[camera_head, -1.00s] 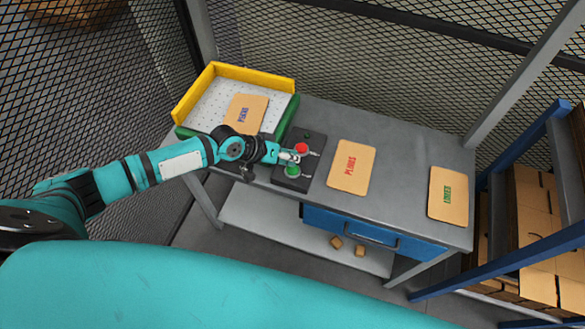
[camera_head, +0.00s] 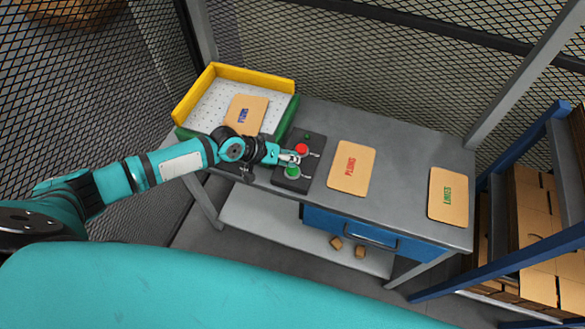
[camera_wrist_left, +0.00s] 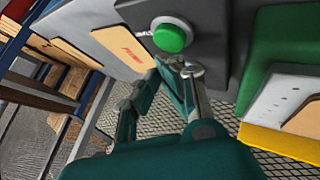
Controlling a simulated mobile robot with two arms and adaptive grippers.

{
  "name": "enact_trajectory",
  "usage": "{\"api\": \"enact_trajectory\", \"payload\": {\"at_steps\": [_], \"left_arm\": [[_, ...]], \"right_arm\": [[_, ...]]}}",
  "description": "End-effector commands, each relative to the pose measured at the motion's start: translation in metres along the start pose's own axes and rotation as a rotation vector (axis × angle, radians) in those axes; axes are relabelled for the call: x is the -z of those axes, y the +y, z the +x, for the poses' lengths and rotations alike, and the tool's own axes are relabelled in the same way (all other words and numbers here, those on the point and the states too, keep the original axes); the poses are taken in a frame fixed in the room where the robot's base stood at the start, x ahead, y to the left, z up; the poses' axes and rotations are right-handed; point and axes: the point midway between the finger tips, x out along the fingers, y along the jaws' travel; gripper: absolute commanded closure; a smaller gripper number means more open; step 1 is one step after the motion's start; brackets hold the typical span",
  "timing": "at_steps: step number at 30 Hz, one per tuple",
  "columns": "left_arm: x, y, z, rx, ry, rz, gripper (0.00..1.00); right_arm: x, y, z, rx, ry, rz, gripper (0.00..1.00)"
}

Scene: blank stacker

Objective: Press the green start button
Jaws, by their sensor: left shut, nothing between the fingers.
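The green start button (camera_head: 292,171) sits at the near end of a dark control box (camera_head: 307,181) on the grey table. A red button (camera_head: 302,149) is farther back on the same box. My left gripper (camera_head: 297,157) is shut and empty, over the box between the two buttons in the head view. In the left wrist view the green button (camera_wrist_left: 173,37) shows whole, just beyond the closed fingertips (camera_wrist_left: 182,66). I cannot tell whether the fingers touch it. My right gripper is not in view.
A tray with yellow and green walls (camera_head: 253,76) stands left of the box, with a card in it. Two tan cards, one with red print (camera_head: 351,168) and one with green print (camera_head: 448,196), lie to the right. A blue drawer (camera_head: 340,223) hangs below the tabletop (camera_head: 400,150).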

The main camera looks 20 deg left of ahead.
Motion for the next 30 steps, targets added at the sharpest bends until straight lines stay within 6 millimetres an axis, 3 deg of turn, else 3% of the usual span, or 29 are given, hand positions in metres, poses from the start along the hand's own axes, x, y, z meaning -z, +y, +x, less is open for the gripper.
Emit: {"api": "enact_trajectory", "payload": {"at_steps": [30], "left_arm": [[-0.0064,-0.0062,0.0087,0.0,0.0,0.0,1.0]], "right_arm": [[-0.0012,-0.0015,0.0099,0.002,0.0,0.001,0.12]]}}
